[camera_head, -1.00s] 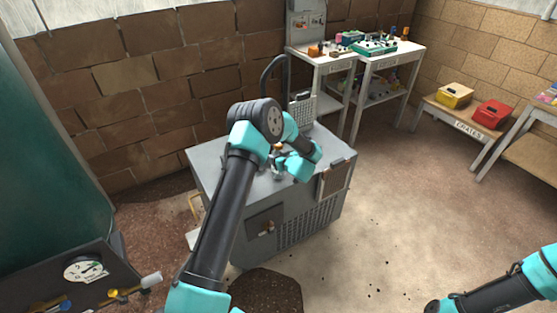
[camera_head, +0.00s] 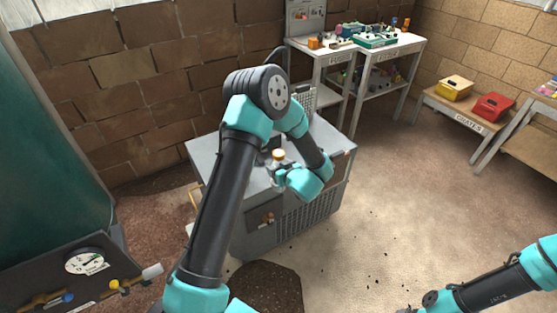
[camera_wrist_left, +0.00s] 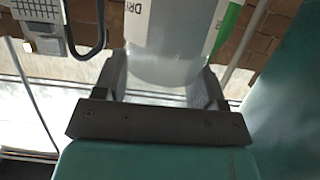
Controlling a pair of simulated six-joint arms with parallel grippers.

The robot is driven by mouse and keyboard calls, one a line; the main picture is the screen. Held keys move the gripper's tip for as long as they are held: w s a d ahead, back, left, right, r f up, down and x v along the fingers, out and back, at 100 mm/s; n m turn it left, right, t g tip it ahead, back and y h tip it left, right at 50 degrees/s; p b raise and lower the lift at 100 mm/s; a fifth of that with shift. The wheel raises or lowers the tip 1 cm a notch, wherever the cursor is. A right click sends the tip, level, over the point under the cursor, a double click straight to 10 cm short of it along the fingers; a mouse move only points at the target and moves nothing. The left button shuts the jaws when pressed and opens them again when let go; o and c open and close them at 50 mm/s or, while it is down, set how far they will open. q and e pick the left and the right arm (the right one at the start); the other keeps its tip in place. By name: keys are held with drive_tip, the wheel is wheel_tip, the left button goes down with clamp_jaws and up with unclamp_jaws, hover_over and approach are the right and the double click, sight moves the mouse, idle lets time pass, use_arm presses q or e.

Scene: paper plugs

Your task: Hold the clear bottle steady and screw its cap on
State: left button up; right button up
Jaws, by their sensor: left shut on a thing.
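The clear bottle (camera_head: 279,163) shows small in the head view, over the grey cabinet top, with an orange-brown piece at its upper end. In the left wrist view the bottle (camera_wrist_left: 168,45) is a pale, translucent cylinder with a white label and dark lettering. My left gripper (camera_head: 280,174) is shut on the bottle; its fingers (camera_wrist_left: 163,85) sit on both sides of it in the wrist view. Whether the bottle touches the cabinet top is hard to tell. I cannot make out a separate cap. My right gripper is not in view; only its arm shows at the lower right.
The grey cabinet (camera_head: 213,160) stands below my left gripper. Two white tables (camera_head: 395,50) with small items stand behind it. A yellow box (camera_head: 454,88) and a red box (camera_head: 492,107) sit on a bench at right. The floor at right is open.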

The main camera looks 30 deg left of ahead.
use_arm(q)
drive_tip(key=shift+s+d, duration=0.25)
drive_tip(key=shift+s, duration=0.1)
drive_tip(key=o, duration=0.3)
drive_tip(key=c, duration=0.6)
drive_tip(key=shift+c, duration=0.2)
drive_tip(key=w+d+f+m+t+h, duration=0.2)
drive_tip(key=d+f+m+t+h, duration=0.5)
drive_tip(key=d+f+m+h, duration=0.5)
drive_tip(key=d+f, duration=0.1)
drive_tip(key=d, duration=0.2)
drive_tip(key=shift+w+f, duration=0.3)
drive_tip(key=shift+f, duration=0.05)
